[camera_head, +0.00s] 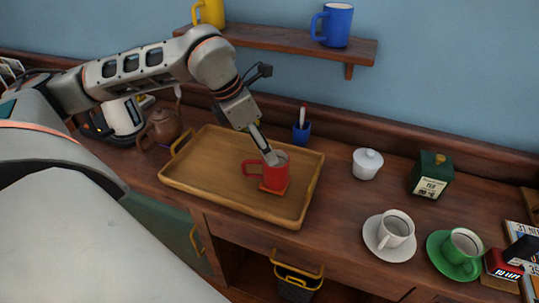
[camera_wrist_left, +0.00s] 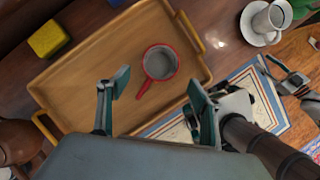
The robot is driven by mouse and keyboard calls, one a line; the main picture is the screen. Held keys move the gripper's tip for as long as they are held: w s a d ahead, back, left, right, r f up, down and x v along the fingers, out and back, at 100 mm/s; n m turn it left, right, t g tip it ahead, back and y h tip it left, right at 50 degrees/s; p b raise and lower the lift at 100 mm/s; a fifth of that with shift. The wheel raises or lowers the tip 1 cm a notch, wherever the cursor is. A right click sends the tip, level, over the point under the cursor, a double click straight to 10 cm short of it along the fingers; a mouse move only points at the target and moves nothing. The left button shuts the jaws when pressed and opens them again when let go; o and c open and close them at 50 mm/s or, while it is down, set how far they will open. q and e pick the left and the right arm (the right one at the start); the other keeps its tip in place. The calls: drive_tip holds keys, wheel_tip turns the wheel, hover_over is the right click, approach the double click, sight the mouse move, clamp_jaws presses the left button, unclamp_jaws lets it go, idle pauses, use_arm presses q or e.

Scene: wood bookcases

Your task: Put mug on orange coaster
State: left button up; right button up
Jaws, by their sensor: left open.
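The red mug (camera_head: 270,175) stands upright in the wooden tray, its handle to the left. The orange coaster (camera_head: 274,189) shows under the mug's base, and the mug covers most of it. My left gripper (camera_head: 268,156) reaches down to the mug's rim in the head view. In the left wrist view its two fingers (camera_wrist_left: 158,92) are spread apart with nothing between them, and the mug (camera_wrist_left: 146,87) lies just beyond the fingertips, seen from above. The coaster cannot be made out there.
The wooden tray (camera_head: 215,199) has low walls and yellow handles. A white lidded bowl (camera_head: 367,164), green tea box (camera_head: 432,175), white cup (camera_head: 396,229) and green cup (camera_head: 461,250) stand to the right. A brown teapot (camera_head: 163,130) is left. A shelf (camera_head: 290,41) holds more mugs.

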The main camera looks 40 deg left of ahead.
use_arm(q)
drive_tip(key=shift+v, duration=2)
